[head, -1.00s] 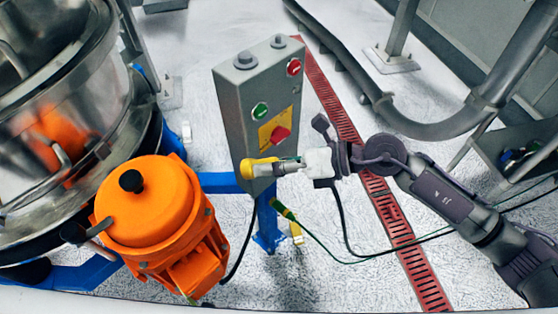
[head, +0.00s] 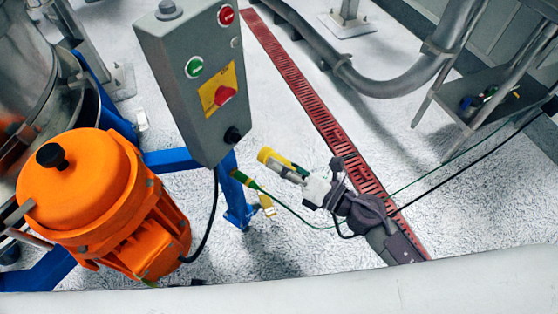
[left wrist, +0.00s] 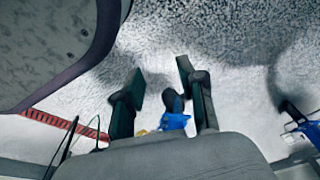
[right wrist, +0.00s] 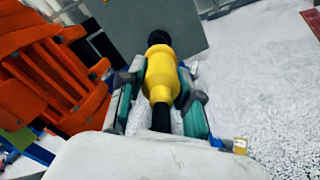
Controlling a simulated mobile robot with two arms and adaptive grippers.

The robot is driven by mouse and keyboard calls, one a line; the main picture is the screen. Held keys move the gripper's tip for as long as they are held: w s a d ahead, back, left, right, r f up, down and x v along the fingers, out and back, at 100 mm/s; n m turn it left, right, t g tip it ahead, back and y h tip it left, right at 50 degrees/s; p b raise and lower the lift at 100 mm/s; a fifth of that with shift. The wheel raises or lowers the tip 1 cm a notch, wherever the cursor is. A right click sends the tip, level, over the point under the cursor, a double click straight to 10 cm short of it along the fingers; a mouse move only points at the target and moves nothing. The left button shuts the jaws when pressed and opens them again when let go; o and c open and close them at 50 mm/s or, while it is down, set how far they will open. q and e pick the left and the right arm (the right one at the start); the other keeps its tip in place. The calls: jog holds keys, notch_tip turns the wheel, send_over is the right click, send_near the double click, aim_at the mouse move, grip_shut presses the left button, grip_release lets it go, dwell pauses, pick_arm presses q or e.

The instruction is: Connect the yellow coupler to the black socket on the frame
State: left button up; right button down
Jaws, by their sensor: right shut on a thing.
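The yellow coupler (head: 269,157) is held in my right gripper (head: 298,172), which is shut around it. In the head view its yellow end points up-left, apart from the box. The black socket (head: 232,136) is on the lower right front of the grey control box (head: 200,85). In the right wrist view the coupler (right wrist: 160,75) sits between the fingers, and a black round part (right wrist: 158,38) lines up just beyond its end; this view alone does not show contact. My left gripper (left wrist: 160,70) appears only in its own wrist view, open and empty above the floor.
An orange motor (head: 85,190) stands left of the box beside a steel vessel (head: 30,85). Blue frame bars (head: 172,160) run below the box. A green-and-yellow clip (head: 241,178) with a green cable hangs near the blue post. A red floor grate (head: 300,75) lies behind.

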aim_at(260, 153)
jog(key=shift+p+x, duration=0.3)
jog(key=shift+x, duration=2.6)
pick_arm(q)
jog(key=s+f, duration=0.3)
jog(key=shift+a, duration=0.3)
pick_arm(e)
jog(key=shift+w+a, duration=0.25)
jog(key=shift+a, duration=0.15)
pick_arm(q)
jog(key=shift+d+p, duration=0.15)
jog(key=shift+p, duration=0.2)
jog(key=shift+s+f, duration=0.25)
jog(key=shift+s, duration=0.05)
jog(key=shift+a, duration=0.25)
pick_arm(e)
jog(key=shift+x, duration=0.8)
